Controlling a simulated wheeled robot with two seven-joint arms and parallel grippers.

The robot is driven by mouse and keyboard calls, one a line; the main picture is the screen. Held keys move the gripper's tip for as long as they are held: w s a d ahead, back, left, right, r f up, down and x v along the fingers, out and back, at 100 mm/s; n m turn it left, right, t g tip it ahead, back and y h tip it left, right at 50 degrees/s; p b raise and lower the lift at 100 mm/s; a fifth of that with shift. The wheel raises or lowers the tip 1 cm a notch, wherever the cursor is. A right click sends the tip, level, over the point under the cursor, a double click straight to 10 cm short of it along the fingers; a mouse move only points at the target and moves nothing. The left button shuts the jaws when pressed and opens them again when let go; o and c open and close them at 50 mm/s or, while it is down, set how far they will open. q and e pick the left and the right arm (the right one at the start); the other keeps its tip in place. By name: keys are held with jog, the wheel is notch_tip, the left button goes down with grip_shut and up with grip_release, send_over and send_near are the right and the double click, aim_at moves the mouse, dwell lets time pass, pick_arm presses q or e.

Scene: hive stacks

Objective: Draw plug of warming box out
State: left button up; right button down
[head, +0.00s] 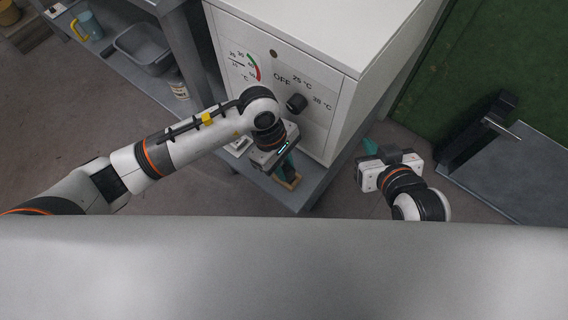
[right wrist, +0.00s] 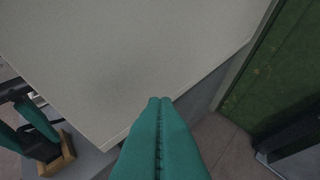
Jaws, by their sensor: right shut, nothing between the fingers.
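The warming box (head: 330,60) is a white cabinet with a dial knob (head: 297,102), OFF, 25 °C and 30 °C marks and a coloured gauge. In the right wrist view its pale side (right wrist: 130,60) fills the upper part. My left gripper (head: 288,172) is low in front of the box, at a small wooden block (head: 289,183). My right gripper (head: 369,157) is right of the box, shut and empty.
The box stands on a grey shelf (head: 312,183). A grey bin (head: 143,46), a mug (head: 88,24) and a jar (head: 179,89) are on the left. A green panel (head: 470,60) and a grey plate (head: 515,165) are at right. Floor shows between box and plate.

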aim_at(288, 169)
pick_arm(q)
grip_shut()
jog(key=shift+r, duration=0.15)
pick_arm(e)
jog(key=shift+s, duration=0.1)
pick_arm(q)
jog(key=shift+r, duration=0.35)
jog(key=shift+r+p, duration=0.5)
jog(key=shift+p, duration=0.05)
jog(key=shift+r, duration=0.6)
pick_arm(e)
jog(key=s+d+f+g+h, duration=0.1)
jog(key=s+d+f+g, duration=0.1)
jog(key=s+f+g, duration=0.2)
jog(key=shift+s+d, duration=0.2)
jog(key=shift+s, duration=0.6)
pick_arm(q)
jog(key=shift+r+p, duration=0.1)
jog(key=shift+p, duration=0.25)
pick_arm(e)
jog(key=shift+r, duration=0.1)
